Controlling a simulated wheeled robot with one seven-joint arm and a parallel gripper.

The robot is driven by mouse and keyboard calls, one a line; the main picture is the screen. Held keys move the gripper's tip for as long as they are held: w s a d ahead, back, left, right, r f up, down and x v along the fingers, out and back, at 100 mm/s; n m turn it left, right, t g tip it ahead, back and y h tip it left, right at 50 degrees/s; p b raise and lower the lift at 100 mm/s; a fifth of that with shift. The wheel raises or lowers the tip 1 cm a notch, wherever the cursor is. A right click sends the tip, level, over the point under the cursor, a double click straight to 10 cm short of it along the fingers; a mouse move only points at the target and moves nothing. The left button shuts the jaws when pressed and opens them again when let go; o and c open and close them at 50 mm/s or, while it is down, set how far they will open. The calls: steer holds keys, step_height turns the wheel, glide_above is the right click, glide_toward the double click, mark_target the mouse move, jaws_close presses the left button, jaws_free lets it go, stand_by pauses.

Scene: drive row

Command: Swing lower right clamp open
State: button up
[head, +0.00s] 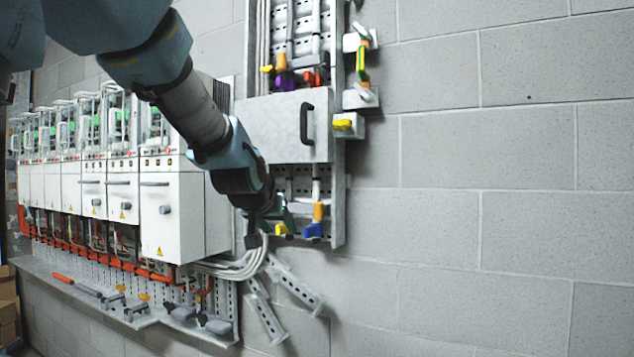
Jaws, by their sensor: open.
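A grey cabinet cover (266,125) with a black handle (307,124) is mounted on the wall panel. A yellow lever (343,124) sits on a pale block at the cover's lower right edge; it may be the lower right clamp, but I cannot tell for sure. Below the cover are an orange and blue part (314,229) and a small yellow part (281,229). My gripper (268,226) is open below the cover, just left of these lower parts. My gripper and wrist hide part of the panel there. I cannot tell whether it touches anything.
A row of white drive units (172,213) stands to the left. Pale cables (238,269) and loose slotted brackets (268,318) hang under the panel. A grey shelf (95,297) holds several tools. The block wall (480,230) to the right is bare.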

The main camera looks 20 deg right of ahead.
steer(key=m+h+p, duration=0.1)
steer(key=h, duration=0.1)
glide_toward(317, 202)
steer(key=shift+t, duration=0.4)
steer(key=shift+s+f+b+x, duration=0.1)
steer(key=shift+f+b+x, duration=0.05)
steer(key=shift+b+x, duration=2.4)
steer(key=shift+s+f+b+x, duration=0.1)
steer(key=shift+f+b+x, duration=0.05)
steer(key=shift+b+x, duration=2.4)
steer(key=shift+s+r, duration=0.15)
jaws_close()
